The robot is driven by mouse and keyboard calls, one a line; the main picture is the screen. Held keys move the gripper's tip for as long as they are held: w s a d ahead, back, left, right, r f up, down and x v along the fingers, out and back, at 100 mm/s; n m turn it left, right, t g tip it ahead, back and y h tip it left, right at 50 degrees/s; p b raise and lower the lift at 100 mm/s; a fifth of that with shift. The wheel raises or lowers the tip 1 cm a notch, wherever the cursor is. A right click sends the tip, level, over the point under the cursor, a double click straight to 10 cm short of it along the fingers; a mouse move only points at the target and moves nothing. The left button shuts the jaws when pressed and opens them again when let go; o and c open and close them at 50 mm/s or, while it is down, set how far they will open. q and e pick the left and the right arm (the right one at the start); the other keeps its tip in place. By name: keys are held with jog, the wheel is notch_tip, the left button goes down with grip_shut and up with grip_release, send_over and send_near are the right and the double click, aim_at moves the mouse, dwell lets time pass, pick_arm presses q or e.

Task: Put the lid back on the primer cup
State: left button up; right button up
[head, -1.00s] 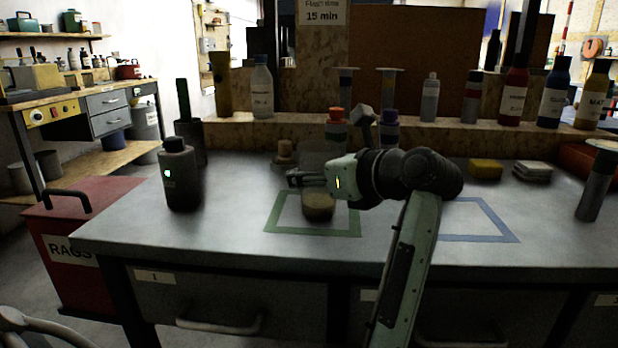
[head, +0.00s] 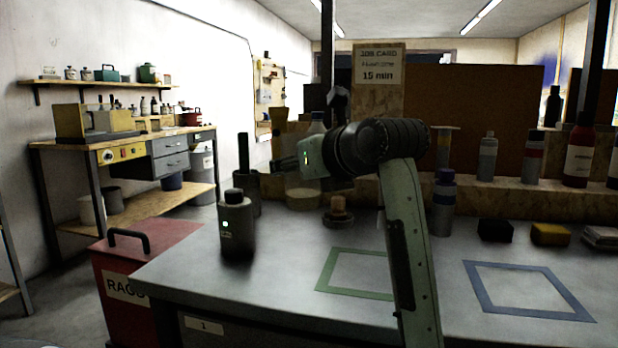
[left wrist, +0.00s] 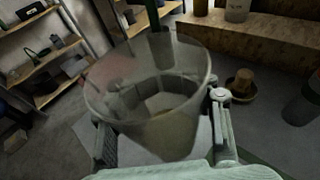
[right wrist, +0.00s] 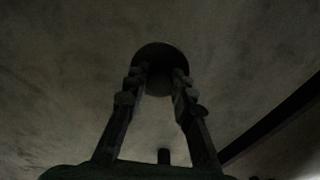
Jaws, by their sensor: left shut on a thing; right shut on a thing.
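The clear primer cup (head: 303,199) with a tan lower part is held off the bench by my left gripper (head: 289,163), which is shut on its side. In the left wrist view the cup (left wrist: 150,125) stands between the two fingers, and its wide open top shows no lid on it. In the right wrist view my right gripper (right wrist: 160,75) is shut on a dark round thing that looks like the lid (right wrist: 160,52). It is too dark there for detail. My right gripper is outside the head view.
A dark bottle (head: 237,230) stands at the bench's left. A tan knob on a round base (head: 338,212) sits behind the green outline (head: 357,292). The green and blue (head: 530,312) outlines look empty. Several bottles line the back ledge; a red rags bin (head: 130,265) stands left.

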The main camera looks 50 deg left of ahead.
pick_arm(q)
jog(key=o, duration=0.5)
grip_shut()
